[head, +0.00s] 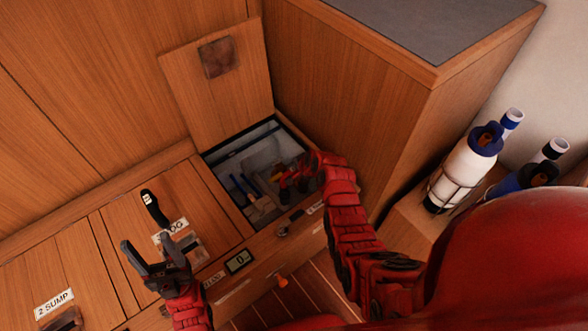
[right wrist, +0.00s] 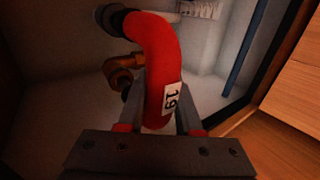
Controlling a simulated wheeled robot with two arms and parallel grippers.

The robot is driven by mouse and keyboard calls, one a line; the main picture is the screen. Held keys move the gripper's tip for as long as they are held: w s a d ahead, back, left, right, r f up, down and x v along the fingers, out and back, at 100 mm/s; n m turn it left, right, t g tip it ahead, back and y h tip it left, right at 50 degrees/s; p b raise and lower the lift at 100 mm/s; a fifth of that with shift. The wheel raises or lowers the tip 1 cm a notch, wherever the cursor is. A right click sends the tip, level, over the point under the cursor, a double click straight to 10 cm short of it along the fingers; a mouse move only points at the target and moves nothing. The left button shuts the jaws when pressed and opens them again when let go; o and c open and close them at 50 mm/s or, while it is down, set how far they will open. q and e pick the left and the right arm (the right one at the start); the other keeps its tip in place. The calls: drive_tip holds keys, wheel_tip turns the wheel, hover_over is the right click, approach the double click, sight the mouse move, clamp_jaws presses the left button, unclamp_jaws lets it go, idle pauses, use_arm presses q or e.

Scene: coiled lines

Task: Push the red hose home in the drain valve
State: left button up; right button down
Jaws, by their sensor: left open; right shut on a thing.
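The red hose (right wrist: 158,50) fills the middle of the right wrist view, with a white tag reading 19. My right gripper (right wrist: 160,112) is shut on it below the bend. The hose curves up and left to a dark round fitting (right wrist: 116,20); I cannot tell how deep it sits there. A brass-coloured elbow (right wrist: 122,77) is just left of the hose; which part is the drain valve is not clear. In the head view my right gripper (head: 284,183) reaches into the open floor locker, and the hose is barely distinguishable. My left gripper (head: 155,256) is open and empty above the floor panels.
The locker's wooden lid (head: 215,85) stands open behind the opening. Blue pipes (head: 240,188) run inside, and the locker wall and wooden edge (right wrist: 275,105) are close on the right. A small display (head: 238,261) reads 0. Bottles (head: 468,165) stand at the right.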

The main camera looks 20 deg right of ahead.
drive_tip(key=shift+f+b, duration=0.35)
drive_tip(key=shift+f, duration=0.45)
drive_tip(key=shift+f+b, duration=0.3)
drive_tip(key=shift+f, duration=0.45)
drive_tip(key=shift+f, duration=0.2)
drive_tip(key=shift+c, duration=0.5)
unclamp_jaws()
drive_tip(key=shift+r, duration=0.1)
wheel_tip(320, 180, up, 7)
drive_tip(key=p, duration=0.6)
drive_tip(key=shift+p, duration=0.35)
